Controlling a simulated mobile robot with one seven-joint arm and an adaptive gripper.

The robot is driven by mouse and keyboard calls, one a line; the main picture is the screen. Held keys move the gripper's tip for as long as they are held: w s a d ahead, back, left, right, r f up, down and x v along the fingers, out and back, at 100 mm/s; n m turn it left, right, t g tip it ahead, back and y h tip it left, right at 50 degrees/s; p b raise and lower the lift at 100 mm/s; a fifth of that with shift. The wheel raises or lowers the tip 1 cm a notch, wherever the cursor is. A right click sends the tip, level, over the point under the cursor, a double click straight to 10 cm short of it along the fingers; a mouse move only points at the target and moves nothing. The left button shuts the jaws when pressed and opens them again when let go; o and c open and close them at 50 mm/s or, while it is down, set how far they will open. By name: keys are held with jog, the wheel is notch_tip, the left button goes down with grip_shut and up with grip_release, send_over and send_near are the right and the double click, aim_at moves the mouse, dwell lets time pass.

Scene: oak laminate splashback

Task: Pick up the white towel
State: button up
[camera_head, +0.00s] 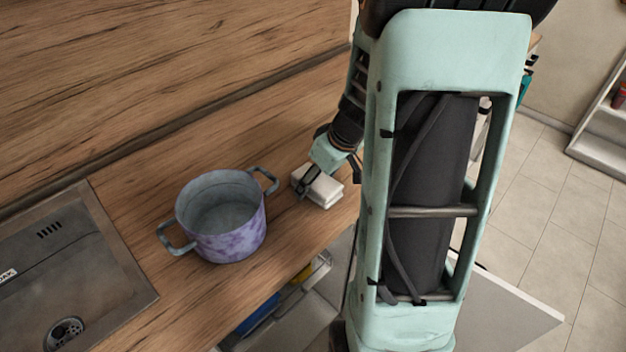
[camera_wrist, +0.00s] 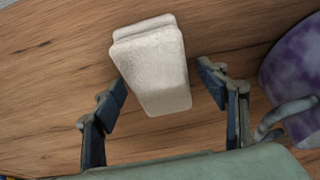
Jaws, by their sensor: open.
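The white towel (camera_head: 321,188) is a folded, blocky stack on the wooden counter, to the right of the pot. In the wrist view the towel (camera_wrist: 154,66) lies ahead of and partly between the fingertips, turned a little. My gripper (camera_head: 308,185) is right over the towel's left side in the head view. In the wrist view my gripper (camera_wrist: 164,88) has its two dark fingers spread wide, one on each side of the towel, with gaps and nothing held. Part of the towel is hidden by the gripper in the head view.
A purple-mottled pot (camera_head: 228,243) with two handles stands left of the towel; its handle is close to my right finger in the wrist view (camera_wrist: 287,112). A metal sink (camera_head: 105,290) lies at the left. Below the counter edge is an open drawer (camera_head: 318,270).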

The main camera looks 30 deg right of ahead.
jog(key=shift+c, duration=0.6)
jog(key=c, duration=1.3)
